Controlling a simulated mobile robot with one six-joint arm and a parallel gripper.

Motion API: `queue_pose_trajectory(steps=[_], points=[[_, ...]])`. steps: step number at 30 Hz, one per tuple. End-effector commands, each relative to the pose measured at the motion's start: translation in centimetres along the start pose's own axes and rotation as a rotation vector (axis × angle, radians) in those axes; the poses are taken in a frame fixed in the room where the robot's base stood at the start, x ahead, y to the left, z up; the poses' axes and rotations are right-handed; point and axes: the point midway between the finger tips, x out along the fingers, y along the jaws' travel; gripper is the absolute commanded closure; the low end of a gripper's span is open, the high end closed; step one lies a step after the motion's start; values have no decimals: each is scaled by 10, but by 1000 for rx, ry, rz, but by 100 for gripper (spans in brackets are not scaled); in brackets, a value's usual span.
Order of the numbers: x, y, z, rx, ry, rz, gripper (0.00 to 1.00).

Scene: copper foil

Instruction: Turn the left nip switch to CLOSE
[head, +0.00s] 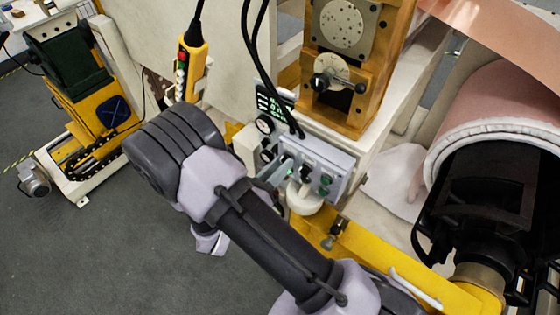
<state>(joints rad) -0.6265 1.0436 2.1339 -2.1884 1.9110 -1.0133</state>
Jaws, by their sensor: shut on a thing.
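A small grey control box (335,165) with switches and buttons is fixed to the machine near the middle of the head view. My gripper (280,168) is at the left end of its face, small and partly hidden behind my own arm. Its grey fingers are shut on the left nip switch, which they mostly cover. A small green light (290,171) glows beside the fingers. A black switch (306,171) sits to the right of them. The switch labels and the left switch's setting are too small to read.
A dark display (272,103) and black cables (258,55) are just above the box. A yellow pendant (190,70) hangs to the left. A copper roll (500,105) on a black core is at right. Grey floor (90,250) is open at lower left.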

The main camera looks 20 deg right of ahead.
Motion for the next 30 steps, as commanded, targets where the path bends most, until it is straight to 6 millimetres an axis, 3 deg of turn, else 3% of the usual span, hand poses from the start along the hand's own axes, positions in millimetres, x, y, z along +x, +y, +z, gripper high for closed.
queue_pose_trajectory(steps=[24, 25, 30], points=[[0, 0, 0, -107, 0, 0, 100], [0, 0, 0, -107, 0, 0, 70], [0, 0, 0, -106, 0, 0, 70]])
